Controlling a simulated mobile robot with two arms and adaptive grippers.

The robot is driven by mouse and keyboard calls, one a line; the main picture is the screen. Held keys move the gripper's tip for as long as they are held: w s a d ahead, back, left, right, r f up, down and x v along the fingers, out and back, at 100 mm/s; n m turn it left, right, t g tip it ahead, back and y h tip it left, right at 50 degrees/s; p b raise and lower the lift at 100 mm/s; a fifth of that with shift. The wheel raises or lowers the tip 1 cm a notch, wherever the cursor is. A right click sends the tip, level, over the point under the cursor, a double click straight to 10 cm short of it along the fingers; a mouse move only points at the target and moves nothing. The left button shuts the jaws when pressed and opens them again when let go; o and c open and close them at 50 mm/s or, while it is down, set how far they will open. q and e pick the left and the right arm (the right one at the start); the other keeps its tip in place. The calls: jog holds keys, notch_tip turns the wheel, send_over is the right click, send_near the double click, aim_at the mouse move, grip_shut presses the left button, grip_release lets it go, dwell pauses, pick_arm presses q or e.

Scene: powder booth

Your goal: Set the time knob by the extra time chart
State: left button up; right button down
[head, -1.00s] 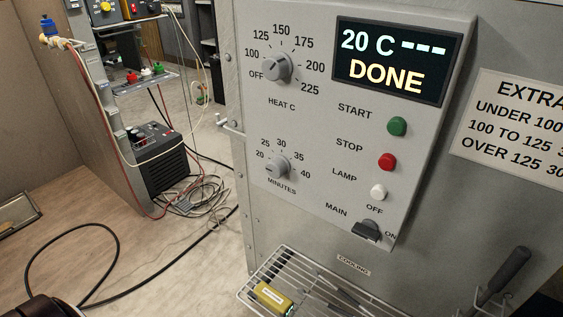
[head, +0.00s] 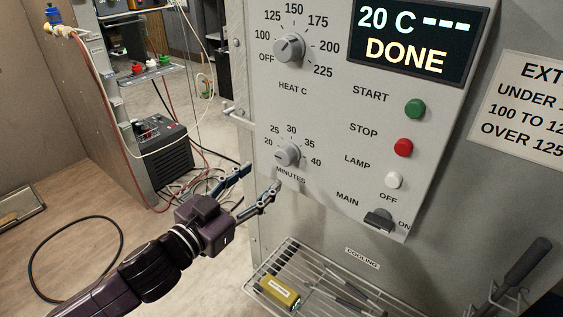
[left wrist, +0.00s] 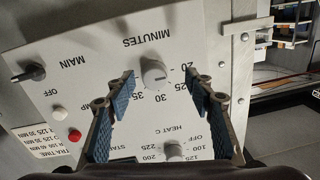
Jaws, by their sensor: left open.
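The time knob (head: 287,154) is a small grey dial above the word MINUTES, with marks from 20 to 40. I cannot clearly tell which mark it points to. My left gripper (head: 262,177) is open and empty, just below and left of the knob. In the left wrist view the knob (left wrist: 153,74) shows upside down between the spread blue-padded fingers (left wrist: 160,88), apart from them. The extra time chart (head: 525,110) is on the right, cut off by the picture edge. Its lines begin UNDER, 100 TO and OVER 125. My right gripper is not in view.
The heat knob (head: 289,47) is above the time knob. The display (head: 418,38) reads 20 C and DONE. Green, red and white buttons and the main switch (head: 380,219) are on the right. A wire rack (head: 330,290) with a yellow block (head: 279,293) juts out below.

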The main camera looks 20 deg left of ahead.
aim_at(282, 160)
pick_arm(q)
jog(key=w+d+p, duration=0.1)
jog(key=w, duration=0.1)
jog(key=w+d+r, duration=0.1)
jog(key=w, duration=0.1)
jog(key=w+d+r+p, duration=0.1)
jog(key=shift+w+d+p, duration=0.1)
jog(key=shift+w+p, duration=0.2)
jog(key=shift+w, duration=0.1)
jog(key=shift+w+d+f, duration=0.15)
jog(key=shift+w, duration=0.25)
jog(key=c, duration=1.2)
